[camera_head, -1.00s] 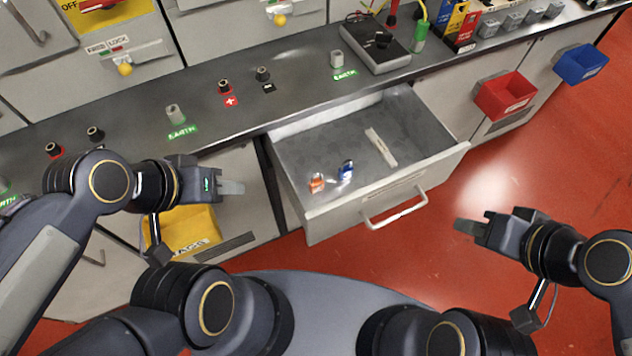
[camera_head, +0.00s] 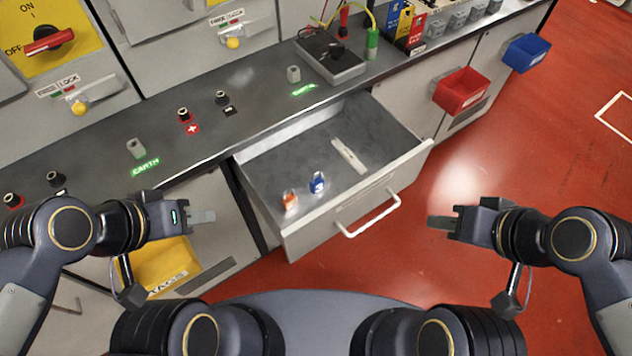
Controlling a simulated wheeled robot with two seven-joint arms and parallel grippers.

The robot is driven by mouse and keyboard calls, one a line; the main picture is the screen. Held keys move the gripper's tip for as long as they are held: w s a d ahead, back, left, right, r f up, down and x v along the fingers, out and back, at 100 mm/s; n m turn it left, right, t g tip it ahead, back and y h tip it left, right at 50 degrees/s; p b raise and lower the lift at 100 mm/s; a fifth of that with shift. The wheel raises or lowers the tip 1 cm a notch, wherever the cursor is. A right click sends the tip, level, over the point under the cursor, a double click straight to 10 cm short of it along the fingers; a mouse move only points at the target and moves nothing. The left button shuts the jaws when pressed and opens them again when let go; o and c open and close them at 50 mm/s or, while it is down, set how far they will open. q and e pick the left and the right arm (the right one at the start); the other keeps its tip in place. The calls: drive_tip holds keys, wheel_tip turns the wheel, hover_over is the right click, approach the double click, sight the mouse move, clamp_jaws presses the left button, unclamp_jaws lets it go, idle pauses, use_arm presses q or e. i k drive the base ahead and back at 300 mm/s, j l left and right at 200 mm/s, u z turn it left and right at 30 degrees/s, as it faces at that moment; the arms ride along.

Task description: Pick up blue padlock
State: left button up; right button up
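The blue padlock (camera_head: 317,183) lies in the open drawer (camera_head: 270,165), near its front left part. An orange padlock (camera_head: 290,200) lies just to its left. My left gripper (camera_head: 203,217) is left of the drawer, apart from both padlocks, with nothing visible in it. My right gripper (camera_head: 440,222) is to the right of the drawer front, over the red floor, and also looks empty. The fingers of each gripper appear as one block from this angle, so I cannot tell their opening.
A pale strip-like object (camera_head: 348,155) lies in the drawer's right half. The drawer handle (camera_head: 370,214) sticks out in front. The grey countertop (camera_head: 245,110) is behind the drawer. A yellow tags bin (camera_head: 165,265) is below my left gripper. Red (camera_head: 462,92) and blue bins (camera_head: 526,54) hang at right.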

sight(317, 184)
drive_tip(key=i+j+z, duration=0.1)
drive_tip(key=j, duration=0.7)
drive_tip(key=z, duration=1.55)
